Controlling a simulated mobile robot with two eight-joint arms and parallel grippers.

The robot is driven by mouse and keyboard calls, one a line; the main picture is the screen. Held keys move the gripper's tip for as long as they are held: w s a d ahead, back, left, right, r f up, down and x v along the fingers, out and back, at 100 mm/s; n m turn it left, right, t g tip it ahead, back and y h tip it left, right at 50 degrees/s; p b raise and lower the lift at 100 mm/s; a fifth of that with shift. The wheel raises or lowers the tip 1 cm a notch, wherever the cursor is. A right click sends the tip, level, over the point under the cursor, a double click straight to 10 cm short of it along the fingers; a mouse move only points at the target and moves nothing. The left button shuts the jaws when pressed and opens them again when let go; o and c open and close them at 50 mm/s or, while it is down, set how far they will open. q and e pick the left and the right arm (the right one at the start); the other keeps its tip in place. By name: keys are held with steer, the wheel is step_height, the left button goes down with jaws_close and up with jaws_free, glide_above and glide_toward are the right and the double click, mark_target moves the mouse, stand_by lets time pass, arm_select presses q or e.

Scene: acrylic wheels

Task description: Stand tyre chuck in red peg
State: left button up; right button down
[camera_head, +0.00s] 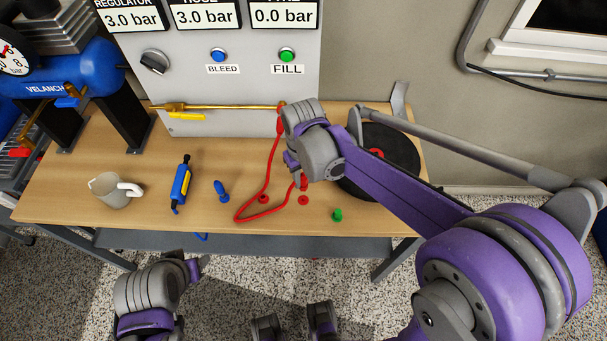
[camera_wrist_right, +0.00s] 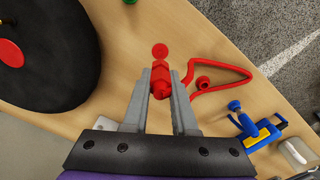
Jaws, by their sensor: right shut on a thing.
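The red tyre chuck (camera_wrist_right: 161,78) is between the fingers of my right gripper (camera_wrist_right: 160,88), which is shut on it. In the head view the right gripper (camera_head: 303,180) is low over the front of the bench, and its wrist mostly hides the chuck. A red peg (camera_head: 303,200) stands just in front of the chuck; its round red top (camera_wrist_right: 160,50) shows just beyond the chuck in the wrist view. Another red peg (camera_head: 263,199) is to the left, inside the hose loop. My left arm's end (camera_head: 190,269) is below the bench's front edge; its jaws are unclear.
The red hose (camera_head: 240,215) loops over the bench from the panel. A black wheel (camera_head: 395,150) lies at the right.

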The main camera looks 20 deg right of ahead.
steer(key=shift+f, duration=0.15)
steer(key=b, duration=0.4)
glide_above(303, 198)
steer(key=shift+f, duration=2.4)
steer(key=shift+f+b, duration=0.6)
steer(key=shift+f, duration=0.55)
steer(key=shift+r, duration=0.1)
stand_by(0.7)
steer(key=c, duration=0.6)
jaws_free()
steer(key=shift+c, duration=0.2)
step_height(303, 198, up, 11)
steer(key=shift+f+p, duration=0.1)
steer(key=shift+p, duration=0.75)
